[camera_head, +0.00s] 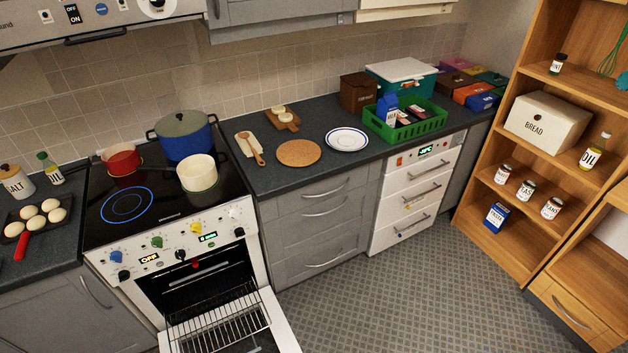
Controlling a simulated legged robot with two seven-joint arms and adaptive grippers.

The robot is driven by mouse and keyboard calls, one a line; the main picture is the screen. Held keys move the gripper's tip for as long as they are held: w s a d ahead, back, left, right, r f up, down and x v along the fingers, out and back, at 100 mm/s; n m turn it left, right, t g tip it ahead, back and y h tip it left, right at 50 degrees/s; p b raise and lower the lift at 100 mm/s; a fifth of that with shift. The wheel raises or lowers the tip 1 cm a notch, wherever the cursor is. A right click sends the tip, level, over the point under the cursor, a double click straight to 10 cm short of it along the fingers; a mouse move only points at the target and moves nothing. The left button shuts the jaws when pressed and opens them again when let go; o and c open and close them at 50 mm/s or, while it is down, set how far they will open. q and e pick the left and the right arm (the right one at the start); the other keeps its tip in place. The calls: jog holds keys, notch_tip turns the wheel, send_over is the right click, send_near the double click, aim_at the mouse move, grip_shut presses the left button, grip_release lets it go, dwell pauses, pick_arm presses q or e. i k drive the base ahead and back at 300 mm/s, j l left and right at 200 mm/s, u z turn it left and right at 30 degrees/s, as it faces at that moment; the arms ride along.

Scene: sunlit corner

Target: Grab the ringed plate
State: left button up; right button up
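The ringed plate (347,140) is white with dark blue rings. It lies flat on the dark countertop, between the round cork mat (299,153) on its left and the green crate (408,131) on its right. Nothing covers it and its top looks empty. Neither of my grippers shows in the head view.
The oven door (230,330) hangs open into the floor space at the lower left. Pots, including a blue one (186,140), stand on the stove. The floor before the drawers is clear.

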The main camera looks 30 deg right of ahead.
aim_at(344, 139)
jog(key=i+l, duration=0.1)
jog(key=l, duration=0.35)
jog(key=i+l, duration=0.1)
jog(key=l, duration=0.35)
jog(key=i+l, duration=0.1)
jog(key=l, duration=0.35)
jog(key=i+l, duration=0.1)
jog(key=l, duration=0.35)
jog(key=u, duration=0.05)
